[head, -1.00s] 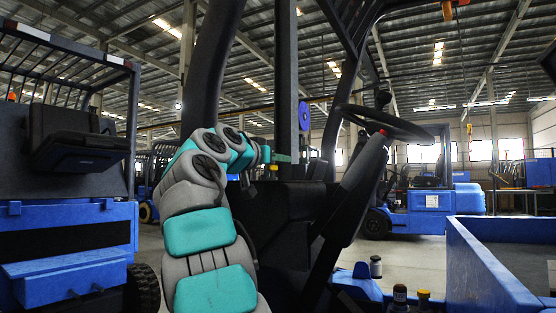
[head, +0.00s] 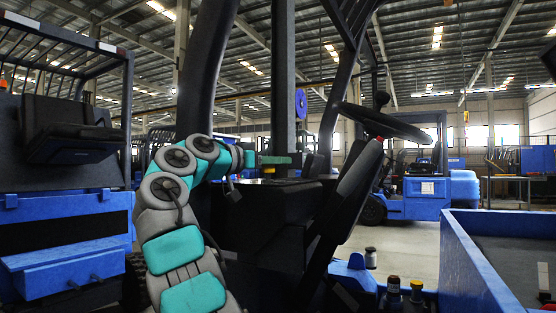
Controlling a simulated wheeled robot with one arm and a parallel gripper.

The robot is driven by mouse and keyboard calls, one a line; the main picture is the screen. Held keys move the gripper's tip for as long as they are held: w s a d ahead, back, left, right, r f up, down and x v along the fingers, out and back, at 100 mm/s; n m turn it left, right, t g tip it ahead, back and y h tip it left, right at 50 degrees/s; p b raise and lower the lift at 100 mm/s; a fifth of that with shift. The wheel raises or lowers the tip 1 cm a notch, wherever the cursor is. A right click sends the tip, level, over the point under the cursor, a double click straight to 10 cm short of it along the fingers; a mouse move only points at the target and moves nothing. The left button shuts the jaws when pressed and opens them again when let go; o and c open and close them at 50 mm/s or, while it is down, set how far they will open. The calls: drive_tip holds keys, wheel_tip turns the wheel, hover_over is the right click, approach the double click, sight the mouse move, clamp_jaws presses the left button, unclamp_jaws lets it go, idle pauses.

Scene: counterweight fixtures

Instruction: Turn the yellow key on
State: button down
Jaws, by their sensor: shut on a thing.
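My arm reaches up from the bottom in the head view and bends over toward the forklift's dark console (head: 290,190). My gripper (head: 268,161) is small in the picture, at the console's upper left edge. It is shut. The yellow key (head: 268,170) shows only as a small yellow patch right at the gripper. Most of the key is hidden, and I cannot make out how far it is turned.
The steering wheel (head: 386,122) and its dark column (head: 345,195) stand right of the console. Thick dark posts rise beside my arm. Small bottles (head: 416,291) stand at the lower right by a blue tray wall (head: 480,265). Other blue forklifts stand behind and at left.

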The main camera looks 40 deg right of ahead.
drive_tip(key=c, duration=0.8)
unclamp_jaws()
drive_tip(key=shift+f, duration=0.1)
drive_tip(key=shift+a, duration=0.1)
drive_tip(key=shift+a, duration=3.85)
